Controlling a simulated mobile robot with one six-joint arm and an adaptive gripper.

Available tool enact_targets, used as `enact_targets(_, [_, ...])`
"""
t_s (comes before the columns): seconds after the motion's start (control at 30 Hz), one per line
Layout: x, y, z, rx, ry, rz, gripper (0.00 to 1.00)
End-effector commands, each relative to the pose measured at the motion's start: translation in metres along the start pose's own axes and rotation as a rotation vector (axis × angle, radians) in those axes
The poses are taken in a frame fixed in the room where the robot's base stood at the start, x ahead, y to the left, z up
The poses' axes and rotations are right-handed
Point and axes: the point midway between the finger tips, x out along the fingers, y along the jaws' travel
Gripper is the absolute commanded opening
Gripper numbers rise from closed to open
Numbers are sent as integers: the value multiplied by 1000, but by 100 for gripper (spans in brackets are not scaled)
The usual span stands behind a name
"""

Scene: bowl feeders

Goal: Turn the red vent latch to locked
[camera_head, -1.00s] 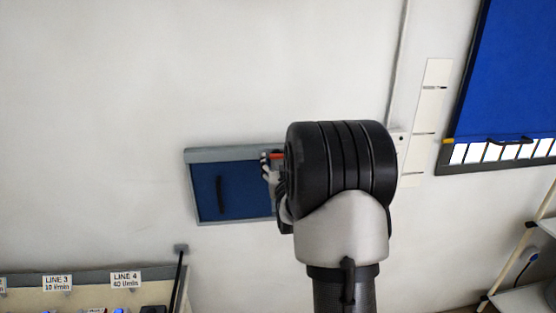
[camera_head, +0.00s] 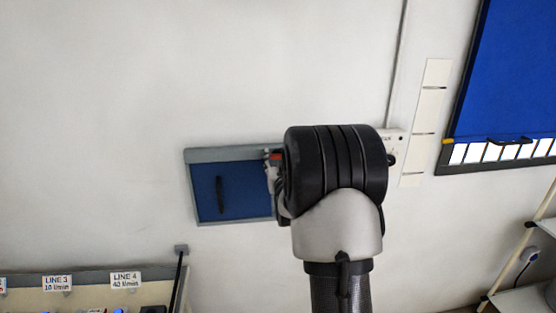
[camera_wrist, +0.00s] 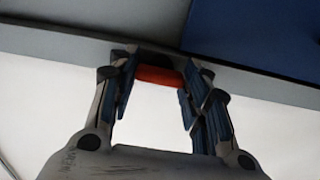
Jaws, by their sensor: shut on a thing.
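The red vent latch (camera_wrist: 158,75) shows in the wrist view as a short red bar at the edge of the grey frame. My gripper (camera_wrist: 157,88) is around it, with one finger on each side, and is shut on it. In the head view a small red part of the latch (camera_head: 276,156) shows at the right end of the blue vent panel (camera_head: 240,190). My gripper (camera_head: 271,170) is at that spot, largely hidden behind my black wrist. The latch's far side and its exact turn cannot be told.
The grey vent frame (camera_head: 205,155) surrounds the panel, which has a dark handle (camera_head: 219,195). A white wall box (camera_head: 397,142) is just right of my wrist. A blue board (camera_head: 520,70) hangs at the right. A bench with line labels (camera_head: 125,279) is at lower left.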

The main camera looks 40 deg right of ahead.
Motion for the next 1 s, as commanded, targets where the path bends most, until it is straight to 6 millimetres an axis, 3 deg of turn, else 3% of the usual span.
enact_targets(0.2, [0,0,0,0,0,0,19])
enact_targets(0.57, [0,0,1,63,1,0,19])
enact_targets(1.0, [0,0,4,412,3,-1,19])
